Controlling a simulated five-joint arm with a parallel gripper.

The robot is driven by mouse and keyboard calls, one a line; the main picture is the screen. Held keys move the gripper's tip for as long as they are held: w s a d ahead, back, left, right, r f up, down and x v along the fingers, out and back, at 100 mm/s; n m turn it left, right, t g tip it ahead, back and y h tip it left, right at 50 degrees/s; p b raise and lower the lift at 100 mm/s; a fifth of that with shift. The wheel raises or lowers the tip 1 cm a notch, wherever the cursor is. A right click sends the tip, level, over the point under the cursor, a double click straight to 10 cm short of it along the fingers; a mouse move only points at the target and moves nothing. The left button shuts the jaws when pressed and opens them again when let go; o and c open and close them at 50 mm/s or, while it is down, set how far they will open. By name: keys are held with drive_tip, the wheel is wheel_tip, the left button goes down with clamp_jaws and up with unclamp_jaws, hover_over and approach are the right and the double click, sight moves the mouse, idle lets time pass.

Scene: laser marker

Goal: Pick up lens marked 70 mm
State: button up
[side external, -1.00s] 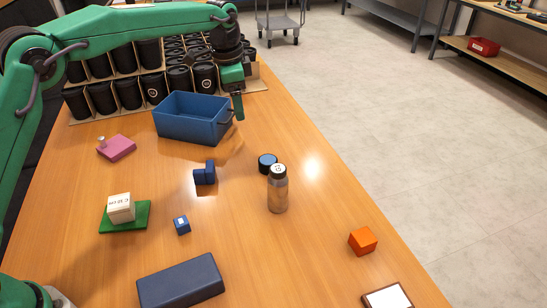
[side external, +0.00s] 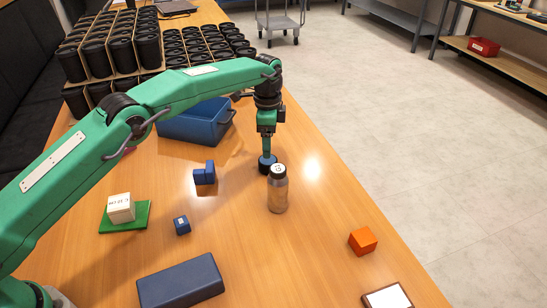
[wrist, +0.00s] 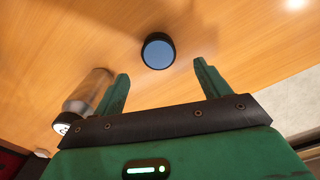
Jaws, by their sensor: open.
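The lens (side external: 263,166) is a short black cylinder with a blue glass face, standing on the wooden table beside a bottle. No 70 mm marking can be read on it. In the wrist view the lens (wrist: 158,52) lies beyond the fingertips, roughly centred between them. My gripper (side external: 266,153) points down just above the lens in the side view, its fingers overlapping the lens's upper part. In the wrist view the fingers of my gripper (wrist: 162,70) are spread with nothing between them. Whether they touch the lens cannot be told.
A clear bottle with a black-and-white cap (side external: 278,195) stands close by the lens. A blue bin (side external: 195,128) is behind, and dark blue blocks (side external: 204,174) are to the left. An orange cube (side external: 362,241) lies front right. Table between them is bare.

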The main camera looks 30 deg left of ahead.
sight(268, 160)
drive_tip(key=shift+f, duration=1.25)
drive_tip(key=shift+f, duration=0.1)
drive_tip(key=shift+s+f, duration=0.1)
drive_tip(key=shift+f, duration=2.4)
drive_tip(key=c, duration=1.1)
drive_tip(key=shift+c, duration=0.2)
drive_tip(key=shift+r, duration=0.15)
drive_tip(key=shift+r, duration=4.95)
